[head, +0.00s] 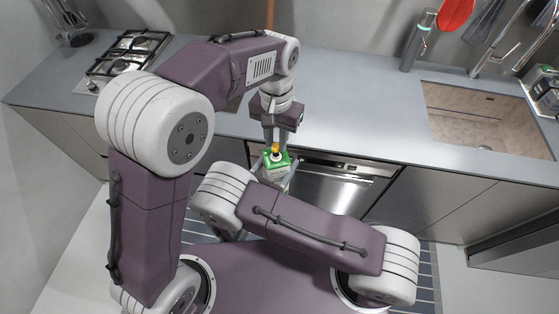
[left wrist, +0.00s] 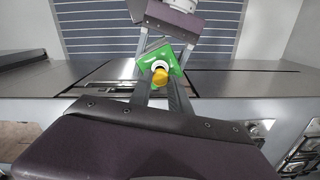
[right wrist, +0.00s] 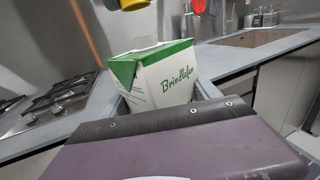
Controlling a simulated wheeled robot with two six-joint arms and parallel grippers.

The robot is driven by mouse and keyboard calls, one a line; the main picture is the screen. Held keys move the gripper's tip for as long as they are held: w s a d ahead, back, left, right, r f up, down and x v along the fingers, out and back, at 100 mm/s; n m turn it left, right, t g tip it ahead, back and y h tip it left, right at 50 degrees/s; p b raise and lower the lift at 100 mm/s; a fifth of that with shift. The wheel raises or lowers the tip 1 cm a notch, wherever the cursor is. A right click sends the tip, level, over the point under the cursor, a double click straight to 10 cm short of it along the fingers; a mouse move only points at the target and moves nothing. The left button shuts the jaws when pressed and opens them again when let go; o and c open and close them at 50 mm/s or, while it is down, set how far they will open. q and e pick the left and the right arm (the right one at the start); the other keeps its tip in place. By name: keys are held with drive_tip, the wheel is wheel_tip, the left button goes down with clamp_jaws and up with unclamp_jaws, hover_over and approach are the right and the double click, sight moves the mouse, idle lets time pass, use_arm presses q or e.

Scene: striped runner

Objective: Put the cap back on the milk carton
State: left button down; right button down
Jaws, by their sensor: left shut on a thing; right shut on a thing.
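The milk carton (right wrist: 170,75) is white with a green top and "Brindlefer" lettering. My right gripper (right wrist: 160,98) is shut on its body and holds it upright in front of the counter. The carton's green top (head: 271,164) shows in the head view. The yellow cap (left wrist: 160,77) is between the fingers of my left gripper (head: 275,146), which is shut on it from above. The white spout (left wrist: 160,65) partly shows behind the cap in the left wrist view. In the right wrist view the cap (right wrist: 132,4) is above the carton top, with a gap between them.
The grey counter (head: 350,110) runs behind the carton, with a gas hob (head: 130,55) at left and a sink (head: 480,115) at right. A dishwasher (head: 335,185) is below the counter. A bottle (head: 418,40) and hanging utensils are at the back right.

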idle(0.7)
use_arm(q)
drive_tip(key=shift+s+f, duration=0.1)
drive_tip(key=shift+f, duration=0.8)
drive_tip(key=shift+f, duration=0.55)
